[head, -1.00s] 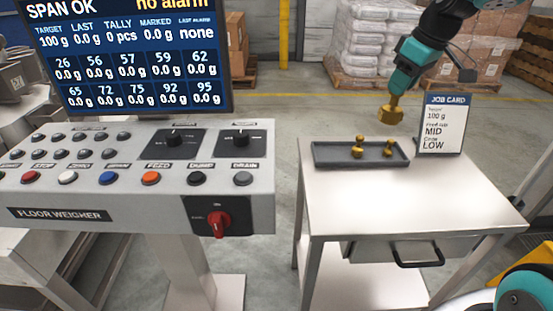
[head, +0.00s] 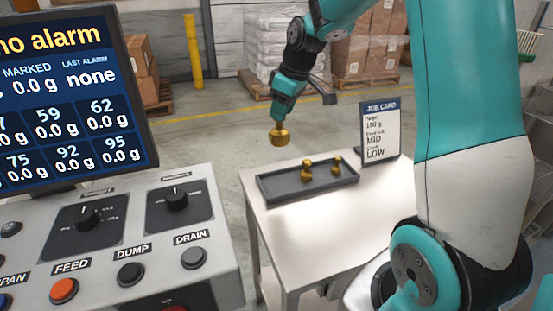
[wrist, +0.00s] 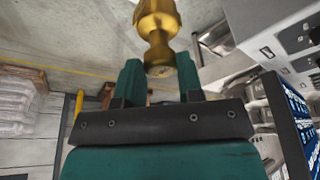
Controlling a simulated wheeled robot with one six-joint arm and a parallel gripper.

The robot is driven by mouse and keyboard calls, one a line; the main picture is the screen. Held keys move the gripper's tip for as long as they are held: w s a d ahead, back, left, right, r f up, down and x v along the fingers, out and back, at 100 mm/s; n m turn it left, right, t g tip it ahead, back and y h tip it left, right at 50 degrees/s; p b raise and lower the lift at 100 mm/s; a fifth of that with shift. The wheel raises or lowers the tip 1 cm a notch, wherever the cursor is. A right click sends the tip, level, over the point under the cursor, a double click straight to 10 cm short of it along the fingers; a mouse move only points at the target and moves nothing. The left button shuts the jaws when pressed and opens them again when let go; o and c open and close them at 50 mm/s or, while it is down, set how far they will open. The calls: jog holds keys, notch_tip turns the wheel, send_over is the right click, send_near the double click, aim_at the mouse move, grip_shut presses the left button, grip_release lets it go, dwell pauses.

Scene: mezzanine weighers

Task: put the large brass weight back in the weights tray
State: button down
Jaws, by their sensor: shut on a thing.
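The large brass weight (head: 279,136) hangs upright below my gripper (head: 281,121), which is shut on its knob. In the head view it shows above and beyond the left end of the weights tray (head: 276,198), clear of it. The wrist view also shows the brass weight (wrist: 157,22) between the fingers of my gripper (wrist: 159,72). The dark grey tray lies on the metal table and holds two smaller brass weights, a bigger one (head: 306,174) near the middle and a smaller one (head: 336,167) to its right. The tray's left part is empty.
A job card (head: 380,130) stands upright on the table (head: 325,222) just right of the tray. The weigher's control panel (head: 110,240) and screen (head: 75,100) are at the left. The table's front is bare.

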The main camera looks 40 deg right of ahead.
aim_at(283, 133)
jog(key=f, duration=0.9)
jog(key=shift+w+a+f+p, duration=0.1)
jog(key=shift+a+p, duration=0.2)
jog(key=shift+f, duration=2.4)
jog(key=c, duration=0.8)
grip_release()
jog(key=shift+f, duration=0.15)
jog(key=shift+o, duration=0.2)
